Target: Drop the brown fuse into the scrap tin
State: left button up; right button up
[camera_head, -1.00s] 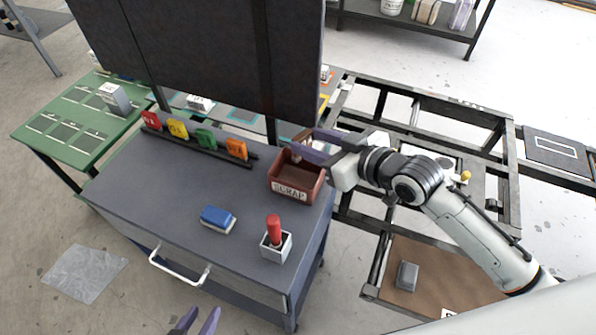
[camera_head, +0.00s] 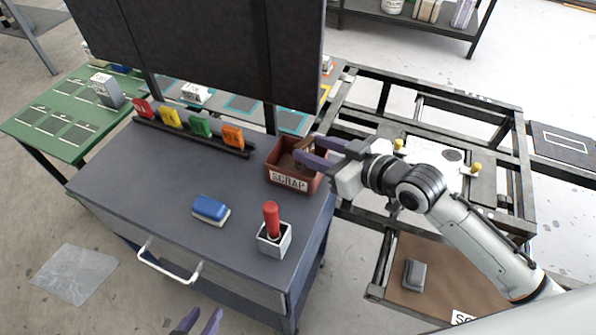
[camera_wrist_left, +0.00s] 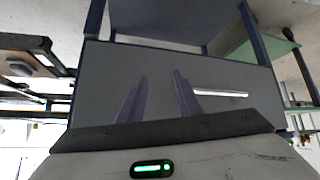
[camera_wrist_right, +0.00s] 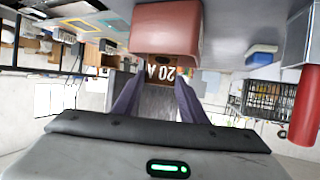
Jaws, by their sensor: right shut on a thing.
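The scrap tin (camera_head: 288,182) is a dark red open box with a SCRAP label, at the back right corner of the grey cart top. My right gripper (camera_head: 305,152) is at the tin's right rim with its fingers reaching over the opening. It is shut on the brown fuse (camera_head: 303,145), partly hidden by the fingers.
A rack (camera_head: 195,139) holds red, yellow, green and orange fuses left of the tin. A blue block (camera_head: 210,209) and a red-handled stick in a grey box (camera_head: 272,238) stand on the cart. A dark panel (camera_head: 210,50) rises behind. The cart's left front is clear.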

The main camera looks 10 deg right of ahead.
jog(key=o, duration=1.1)
jog(key=shift+r, duration=0.1)
jog(key=shift+s, duration=0.1)
jog(key=v, duration=1)
jog(key=shift+d, duration=0.1)
jog(key=s+f+m+g+h, duration=0.1)
jog(key=s+f, duration=0.4)
jog(key=f, duration=0.3)
jog(key=s+a+f+m+g+h, duration=0.1)
jog(key=s+f+m+h, duration=0.1)
jog(key=s+f, duration=0.3)
jog(key=s+f+m+h, duration=0.1)
jog(key=s+f, duration=0.4)
jog(key=f, duration=0.7)
jog(key=shift+s+a+f+g+h, duration=0.2)
jog(key=shift+s+a+g+h, duration=0.1)
jog(key=shift+g+h, duration=0.1)
